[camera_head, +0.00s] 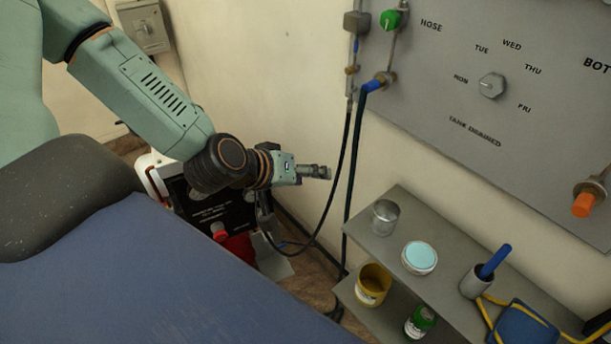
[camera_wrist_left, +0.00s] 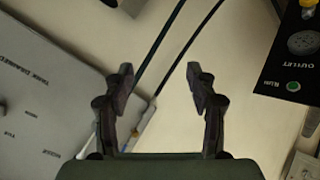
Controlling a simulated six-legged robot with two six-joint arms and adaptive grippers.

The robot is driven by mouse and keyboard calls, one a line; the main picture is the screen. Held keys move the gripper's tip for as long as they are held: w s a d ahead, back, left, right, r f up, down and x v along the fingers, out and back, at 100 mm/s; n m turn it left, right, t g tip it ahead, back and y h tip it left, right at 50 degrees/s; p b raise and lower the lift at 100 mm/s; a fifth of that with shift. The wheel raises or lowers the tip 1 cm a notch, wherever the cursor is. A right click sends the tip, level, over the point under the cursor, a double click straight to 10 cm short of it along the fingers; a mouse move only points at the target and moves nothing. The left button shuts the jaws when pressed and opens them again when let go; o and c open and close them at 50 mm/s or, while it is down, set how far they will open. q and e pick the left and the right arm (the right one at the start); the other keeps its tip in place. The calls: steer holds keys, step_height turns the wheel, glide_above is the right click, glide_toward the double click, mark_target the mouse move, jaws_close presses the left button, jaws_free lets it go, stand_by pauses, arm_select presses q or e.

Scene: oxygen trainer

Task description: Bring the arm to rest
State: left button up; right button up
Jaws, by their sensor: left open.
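My left arm comes in from the upper left in the head view. Its gripper (camera_head: 318,172) is in the air in front of the cream wall, left of the hoses. In the left wrist view the two dark fingers of the left gripper (camera_wrist_left: 160,88) stand apart with nothing between them. The wall and two dark hoses (camera_wrist_left: 163,45) show behind them. My right gripper is in neither view.
A grey panel (camera_head: 450,100) with a dial and hose valves is on the wall. A grey shelf (camera_head: 400,205) at lower right holds a metal cup (camera_head: 384,217), a blue-topped jar (camera_head: 419,257) and other containers. A blue padded surface (camera_head: 150,280) fills the lower left. A black-fronted machine (camera_head: 205,212) stands below the arm.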

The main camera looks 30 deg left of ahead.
arm_select(q)
steer(key=shift+a, duration=0.2)
steer(key=s+d+f+m+g+y+b, duration=0.1)
steer(key=s+f+g+b, duration=0.3)
steer(key=s+f, duration=0.9)
steer(key=s+d+f+m+g+y+b, duration=0.1)
steer(key=s+d+f+m+g+b, duration=0.3)
steer(key=s+f, duration=0.8)
step_height(320, 180, down, 2)
steer(key=shift+s+f+g+y+b, duration=0.1)
steer(key=shift+s+g+y+b, duration=0.25)
steer(key=shift+g+b, duration=0.45)
